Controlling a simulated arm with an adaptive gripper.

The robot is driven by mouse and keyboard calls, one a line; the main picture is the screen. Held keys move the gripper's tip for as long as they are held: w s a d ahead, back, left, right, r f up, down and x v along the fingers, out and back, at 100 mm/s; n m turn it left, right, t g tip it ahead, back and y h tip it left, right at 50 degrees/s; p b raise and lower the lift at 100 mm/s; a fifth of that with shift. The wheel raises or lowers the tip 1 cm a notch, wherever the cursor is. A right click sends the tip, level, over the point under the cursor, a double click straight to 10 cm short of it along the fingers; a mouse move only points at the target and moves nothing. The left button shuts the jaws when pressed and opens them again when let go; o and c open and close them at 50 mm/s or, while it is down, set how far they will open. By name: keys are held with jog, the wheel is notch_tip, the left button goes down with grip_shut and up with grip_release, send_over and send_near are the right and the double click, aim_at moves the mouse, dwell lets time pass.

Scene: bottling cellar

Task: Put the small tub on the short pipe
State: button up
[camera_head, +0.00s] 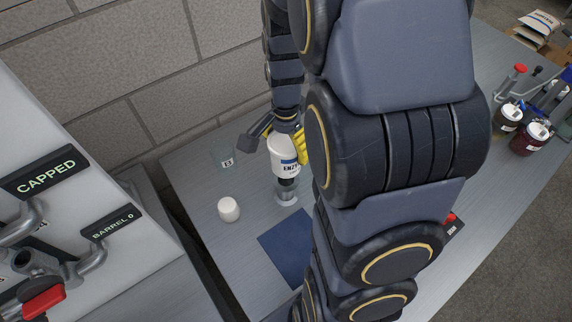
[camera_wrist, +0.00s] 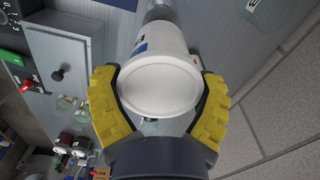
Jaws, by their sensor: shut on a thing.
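The small tub (camera_head: 284,153) is white with a blue band and a label starting "ENZ". My gripper (camera_head: 284,138) has its yellow fingers around the tub, shut on it from the sides. In the wrist view, the tub's round white end (camera_wrist: 160,85) faces the camera between both fingers (camera_wrist: 160,100). A short grey metal pipe piece (camera_head: 286,196) stands on the bench directly below the tub, with a dark part between them. It also shows at the top of the wrist view (camera_wrist: 160,10). I cannot tell whether tub and pipe touch.
A small white rounded pot (camera_head: 228,209) stands left of the pipe. A dark blue mat (camera_head: 287,246) lies in front. Dark jars (camera_head: 529,138) stand at the far right. A panel with taps (camera_head: 42,185) is at left.

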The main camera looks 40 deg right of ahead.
jog(key=shift+f, duration=2.7)
jog(key=shift+f, duration=0.1)
jog(key=o, duration=1)
notch_tip(320, 180, up, 12)
jog(key=shift+w+r, duration=0.1)
jog(key=s+a+r+n, duration=0.1)
jog(key=s+a+n, duration=0.3)
jog(key=s+n, duration=0.1)
jog(key=s+a+r+n+g, duration=0.1)
jog(key=s+a+r+n, duration=0.1)
jog(key=s+a+n, duration=0.2)
jog(key=s+a+r+n, duration=0.2)
jog(key=s+a+n, duration=0.2)
jog(key=s+n, duration=0.2)
jog(key=shift+s+a+n, duration=0.4)
jog(key=shift+s, duration=0.3)
